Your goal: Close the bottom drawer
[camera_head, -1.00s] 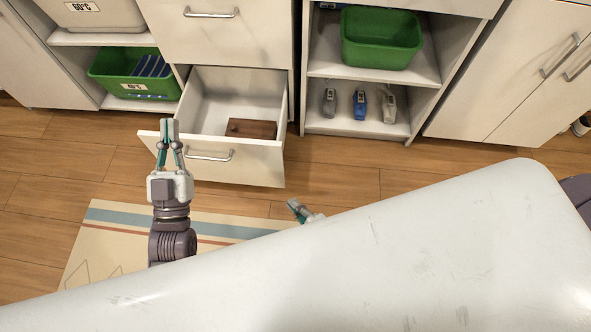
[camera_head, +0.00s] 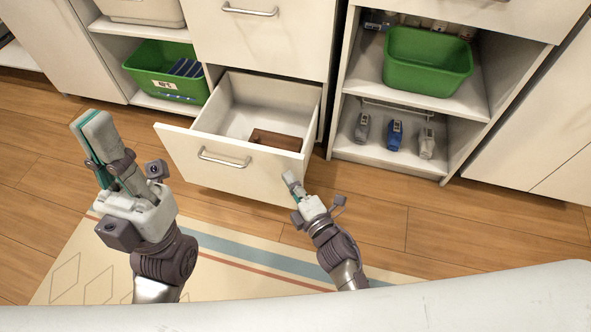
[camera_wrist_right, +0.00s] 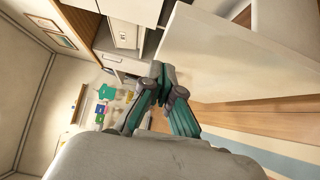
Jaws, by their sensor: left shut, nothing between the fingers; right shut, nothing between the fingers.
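The bottom drawer (camera_head: 225,175) is pulled out from the white cabinet, with a bar handle (camera_head: 224,160) on its front. A brown wooden block (camera_head: 275,139) lies inside it. My left gripper (camera_head: 86,121) is shut and empty, in front of and to the left of the drawer. My right gripper (camera_head: 290,178) is shut and empty, close to the right end of the drawer front; I cannot tell whether it touches. In the right wrist view the right gripper (camera_wrist_right: 161,72) is beside a large white panel (camera_wrist_right: 225,55), which appears to be the drawer front.
Another green bin (camera_head: 167,70) sits on a left shelf. A patterned rug (camera_head: 230,270) lies on the wooden floor before the drawer.

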